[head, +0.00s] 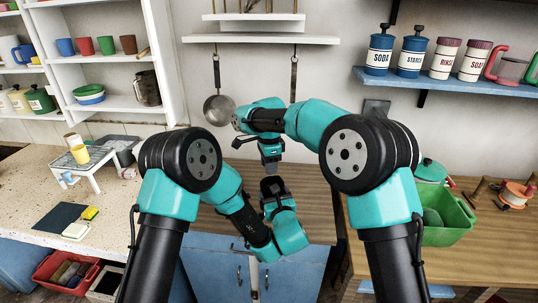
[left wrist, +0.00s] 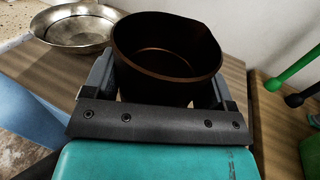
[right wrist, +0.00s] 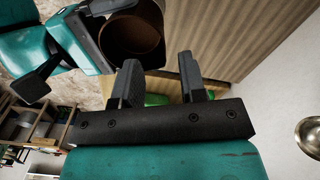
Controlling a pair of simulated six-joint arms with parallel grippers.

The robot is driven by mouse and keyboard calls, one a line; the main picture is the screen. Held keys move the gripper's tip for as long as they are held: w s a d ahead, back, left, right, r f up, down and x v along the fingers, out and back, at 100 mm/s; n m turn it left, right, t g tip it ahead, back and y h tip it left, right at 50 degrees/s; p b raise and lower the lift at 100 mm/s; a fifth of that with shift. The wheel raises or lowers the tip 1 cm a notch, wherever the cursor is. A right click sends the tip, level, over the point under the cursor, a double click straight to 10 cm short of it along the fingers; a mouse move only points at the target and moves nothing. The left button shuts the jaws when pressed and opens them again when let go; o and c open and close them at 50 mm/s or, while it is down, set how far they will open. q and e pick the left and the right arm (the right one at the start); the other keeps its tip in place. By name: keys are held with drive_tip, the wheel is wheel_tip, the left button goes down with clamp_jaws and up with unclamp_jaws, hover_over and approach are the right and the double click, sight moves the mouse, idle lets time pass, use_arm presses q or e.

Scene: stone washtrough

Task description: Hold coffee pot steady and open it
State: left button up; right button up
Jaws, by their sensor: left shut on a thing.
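The coffee pot (left wrist: 166,88) is dark brown with an open top and a small spout; I look into its bare interior in the left wrist view. It also shows at the upper left of the right wrist view (right wrist: 108,44), and small in the head view (head: 271,186). My left gripper (head: 277,203) has its fingers on both sides of the pot and is shut on it, holding it roughly upright. My right gripper (head: 270,168) is above the pot in the head view. Its fingers (right wrist: 161,88) are apart with nothing between them. I see no lid on the pot.
A green tub (head: 446,214) stands on the right counter. A ladle (head: 219,108) hangs on the wall behind my arms. A blue shelf (head: 450,84) with canisters is at the upper right.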

sight(265, 180)
wheel_tip(265, 180, down, 6)
drive_tip(key=shift+r, duration=0.1)
idle(0.4)
clamp_jaws()
idle(0.3)
drive_tip(key=n, duration=0.2)
drive_tip(key=a+n, duration=0.1)
drive_tip(key=n, duration=0.1)
drive_tip(key=shift+s+a, duration=0.1)
drive_tip(key=shift+s, duration=0.2)
drive_tip(key=shift+s+a, duration=0.1)
drive_tip(key=shift+s, duration=0.1)
idle(0.6)
